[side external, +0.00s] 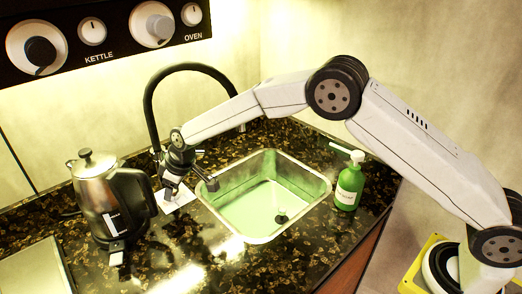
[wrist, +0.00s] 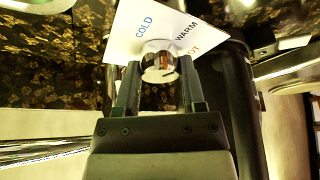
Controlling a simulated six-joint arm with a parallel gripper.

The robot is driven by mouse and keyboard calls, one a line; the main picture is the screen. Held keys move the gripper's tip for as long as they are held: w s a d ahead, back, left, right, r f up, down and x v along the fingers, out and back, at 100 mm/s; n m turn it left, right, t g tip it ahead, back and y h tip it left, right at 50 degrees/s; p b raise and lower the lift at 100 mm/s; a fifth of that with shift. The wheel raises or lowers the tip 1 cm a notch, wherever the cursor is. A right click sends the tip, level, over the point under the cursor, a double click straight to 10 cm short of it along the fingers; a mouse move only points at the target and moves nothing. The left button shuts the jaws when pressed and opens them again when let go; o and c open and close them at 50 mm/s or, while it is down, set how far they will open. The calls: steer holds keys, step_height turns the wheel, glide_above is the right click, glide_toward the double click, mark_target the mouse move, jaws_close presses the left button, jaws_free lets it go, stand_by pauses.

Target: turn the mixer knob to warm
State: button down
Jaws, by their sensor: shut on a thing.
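The mixer knob (wrist: 160,60) is a small pale, shiny round piece in the wrist view. Behind it lies a white card (wrist: 122,34) printed COLD, WARM and HOT, with HOT partly covered. My gripper (wrist: 160,76) is shut on the knob, one finger on each side. Which word the knob points to I cannot tell. In the side external view my gripper (side external: 172,184) is low over the card (side external: 184,199), beside the sink, and hides most of the knob. The black mixer tap (side external: 150,100) arches up just behind it.
A steel kettle (side external: 98,198) stands close to the left of my gripper. The sink (side external: 318,182) is to the right, with a green soap bottle (side external: 349,190) past it. A panel (side external: 118,52) with KETTLE and OVEN knobs is on the wall above.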

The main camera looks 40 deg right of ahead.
steer(key=shift+n, duration=0.6)
steer(key=shift+c, duration=0.9)
jaws_free()
steer(key=shift+y, duration=0.3)
steer(key=v, duration=0.8)
steer(key=shift+w, duration=0.1)
